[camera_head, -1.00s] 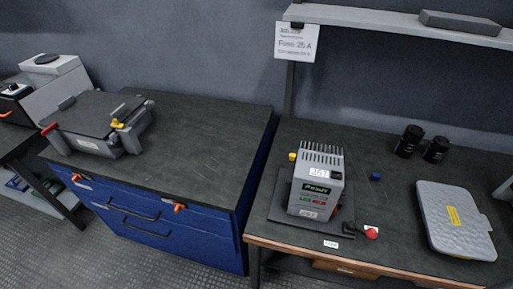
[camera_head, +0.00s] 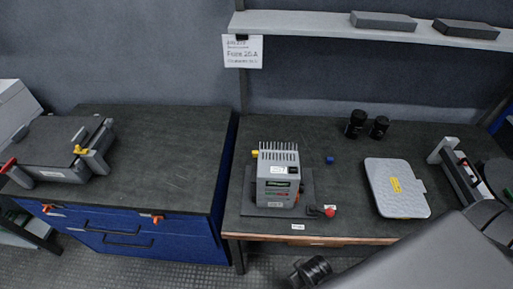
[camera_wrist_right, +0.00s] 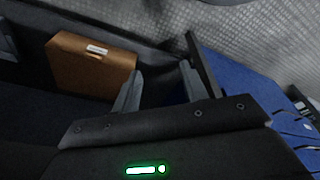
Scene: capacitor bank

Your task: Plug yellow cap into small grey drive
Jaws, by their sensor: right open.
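The small grey drive (camera_head: 277,180) stands upright on a dark plate on the right bench in the head view, with a small display and fins on top. A small yellow cap (camera_head: 255,154) is at its back left; I cannot tell whether they touch. My right gripper (camera_wrist_right: 160,88) is open and empty in the right wrist view, its two fingers apart. It is below the bench top, near a brown drawer box (camera_wrist_right: 90,68). In the head view my large grey arm link covers the lower right. My left gripper is not in view.
A blue cap (camera_head: 330,160) lies right of the drive, and a red knob (camera_head: 330,211) is in front. Two black cylinders (camera_head: 356,124) stand behind. The shelf (camera_head: 310,29) overhangs the back. The blue cabinet (camera_head: 150,238) stands left.

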